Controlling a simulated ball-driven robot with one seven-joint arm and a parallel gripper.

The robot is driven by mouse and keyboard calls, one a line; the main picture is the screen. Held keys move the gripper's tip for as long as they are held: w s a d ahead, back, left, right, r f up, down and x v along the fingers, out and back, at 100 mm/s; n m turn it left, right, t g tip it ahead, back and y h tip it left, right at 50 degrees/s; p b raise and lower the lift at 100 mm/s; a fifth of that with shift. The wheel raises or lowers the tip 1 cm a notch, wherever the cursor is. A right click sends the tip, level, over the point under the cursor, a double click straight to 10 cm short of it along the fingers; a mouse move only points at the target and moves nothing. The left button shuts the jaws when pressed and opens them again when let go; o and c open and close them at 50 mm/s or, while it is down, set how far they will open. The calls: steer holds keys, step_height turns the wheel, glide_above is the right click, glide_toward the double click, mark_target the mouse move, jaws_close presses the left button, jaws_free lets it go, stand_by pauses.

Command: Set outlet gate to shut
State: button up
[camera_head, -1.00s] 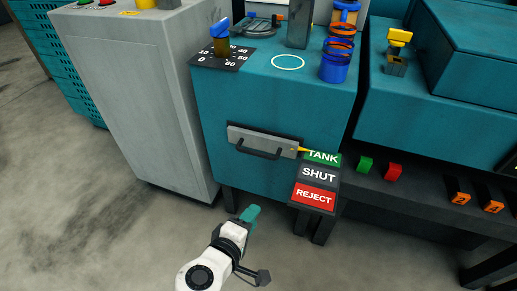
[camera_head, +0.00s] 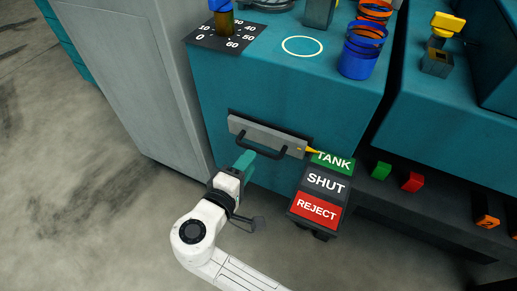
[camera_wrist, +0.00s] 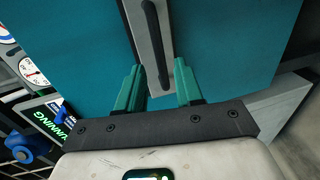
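The outlet gate is a grey sliding plate (camera_head: 282,139) on the front of the teal machine, with a black bar handle (camera_head: 262,152). Its yellow pointer (camera_head: 312,151) points at the green TANK label (camera_head: 334,161). The dark SHUT label (camera_head: 325,182) and red REJECT label (camera_head: 317,211) lie below TANK. My gripper (camera_head: 245,160) is just in front of the handle's left part. In the wrist view my gripper (camera_wrist: 158,65) is open, its teal fingers on either side of the handle (camera_wrist: 152,30). I cannot tell whether they touch it.
A grey cabinet (camera_head: 140,80) stands close to the left of the machine. A blue cup (camera_head: 360,55) and a dial plate (camera_head: 230,38) are on top. Open floor lies in front.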

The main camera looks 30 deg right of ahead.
mark_target(257, 149)
steer(key=b+x, duration=0.1)
steer(key=x, duration=0.5)
steer(key=shift+w+d, duration=0.1)
jaws_close()
stand_by(0.5)
